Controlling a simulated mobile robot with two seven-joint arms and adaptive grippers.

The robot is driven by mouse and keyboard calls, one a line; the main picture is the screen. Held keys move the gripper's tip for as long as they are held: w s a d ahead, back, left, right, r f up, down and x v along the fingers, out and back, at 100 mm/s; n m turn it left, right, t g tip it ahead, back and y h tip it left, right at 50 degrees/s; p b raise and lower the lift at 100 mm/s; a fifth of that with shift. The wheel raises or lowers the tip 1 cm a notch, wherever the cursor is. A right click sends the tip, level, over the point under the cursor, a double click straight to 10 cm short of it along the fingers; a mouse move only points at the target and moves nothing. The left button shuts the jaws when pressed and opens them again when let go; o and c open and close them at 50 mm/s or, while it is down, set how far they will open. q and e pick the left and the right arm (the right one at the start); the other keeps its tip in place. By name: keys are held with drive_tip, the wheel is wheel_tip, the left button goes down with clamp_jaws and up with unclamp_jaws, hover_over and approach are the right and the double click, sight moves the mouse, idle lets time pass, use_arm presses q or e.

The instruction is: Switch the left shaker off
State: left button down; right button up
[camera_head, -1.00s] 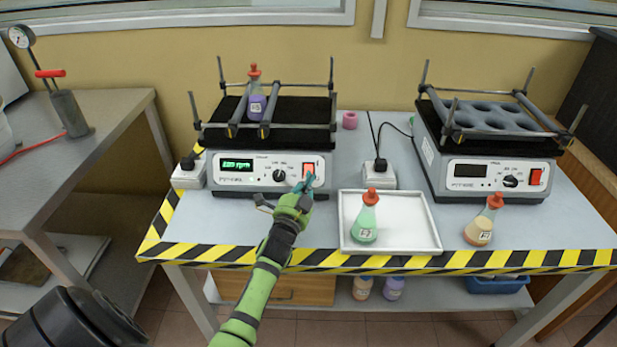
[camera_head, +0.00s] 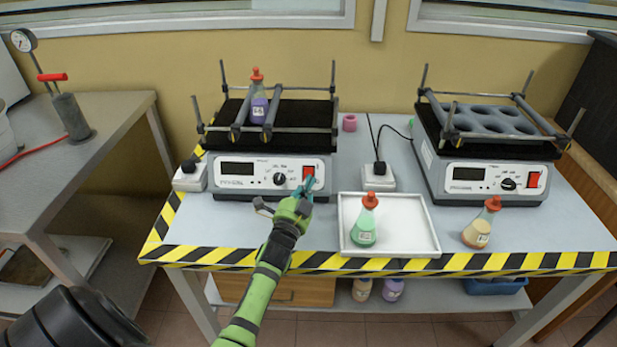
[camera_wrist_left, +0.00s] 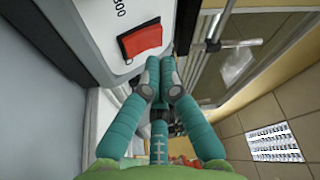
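The left shaker (camera_head: 232,184) stands at the left of the bench, its display (camera_head: 237,168) dark. A flask with purple liquid (camera_head: 258,105) and a red stopper stands between the bars on its platform. Its red rocker switch (camera_head: 308,171) is at the right of the front panel, partly behind my left gripper (camera_head: 304,186). In the left wrist view the red switch (camera_wrist_left: 140,41) shows just ahead of the teal fingertips (camera_wrist_left: 160,66), which are together with nothing between them. They are at the switch's lower edge; I cannot tell whether they touch. My right gripper is not in view.
The right shaker (camera_head: 485,187) has a dark display. A white tray (camera_head: 412,243) holds a flask with green liquid (camera_head: 363,223); a flask with orange liquid (camera_head: 481,225) stands to its right. Power adapters (camera_head: 378,178) and a pink ring (camera_head: 349,123) are near the left shaker.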

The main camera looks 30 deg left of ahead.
use_arm(q)
drive_tip(key=s+d+r+p, duration=0.1)
drive_tip(key=p, duration=0.1)
drive_tip(key=s+d+r+p, duration=0.1)
drive_tip(key=s+p, duration=0.1)
drive_tip(key=shift+s+r, duration=0.25)
drive_tip(key=shift+r, duration=0.15)
drive_tip(key=shift+f, duration=0.1)
idle(0.5)
